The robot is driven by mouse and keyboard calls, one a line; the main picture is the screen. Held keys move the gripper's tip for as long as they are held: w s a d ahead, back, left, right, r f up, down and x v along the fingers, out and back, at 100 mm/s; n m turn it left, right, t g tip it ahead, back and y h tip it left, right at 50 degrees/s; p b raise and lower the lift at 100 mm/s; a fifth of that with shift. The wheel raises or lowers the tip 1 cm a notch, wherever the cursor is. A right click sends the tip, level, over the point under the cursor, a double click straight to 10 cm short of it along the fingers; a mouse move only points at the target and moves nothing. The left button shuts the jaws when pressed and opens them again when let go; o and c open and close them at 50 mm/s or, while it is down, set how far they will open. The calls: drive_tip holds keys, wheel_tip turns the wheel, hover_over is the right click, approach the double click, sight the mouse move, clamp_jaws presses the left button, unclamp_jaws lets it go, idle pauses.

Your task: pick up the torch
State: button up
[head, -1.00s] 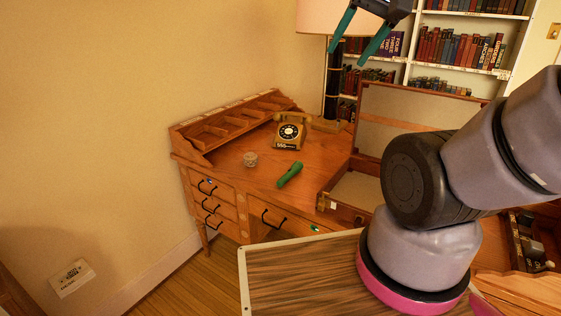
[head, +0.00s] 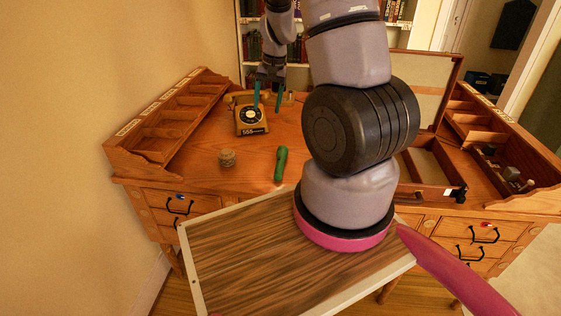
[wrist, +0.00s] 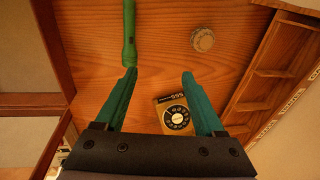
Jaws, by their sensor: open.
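The green torch (head: 281,164) lies on the wooden desk top, right of a small round tin and in front of the telephone. My gripper (head: 267,97) is open and empty. The torch is not between the fingers.
The tan rotary telephone (head: 249,115) stands behind the torch, and the round tin (head: 227,158) stands to its left. An open case (head: 430,168) is on the right. Pigeonhole shelves (head: 172,118) line the desk's left side. Bare desk surrounds the torch.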

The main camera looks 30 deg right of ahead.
drive_tip(key=s+d+f+g+h, duration=0.15)
drive_tip(key=d+f, duration=0.35)
drive_tip(key=f, duration=0.7)
hover_over(281, 157)
drive_tip(key=f, duration=0.4)
drive_tip(key=shift+s+f, duration=0.1)
drive_tip(key=shift+s, duration=0.15)
drive_tip(key=shift+w+f, duration=0.2)
drive_tip(key=shift+f, duration=2.55)
drive_tip(key=shift+c, duration=0.3)
clamp_jaws()
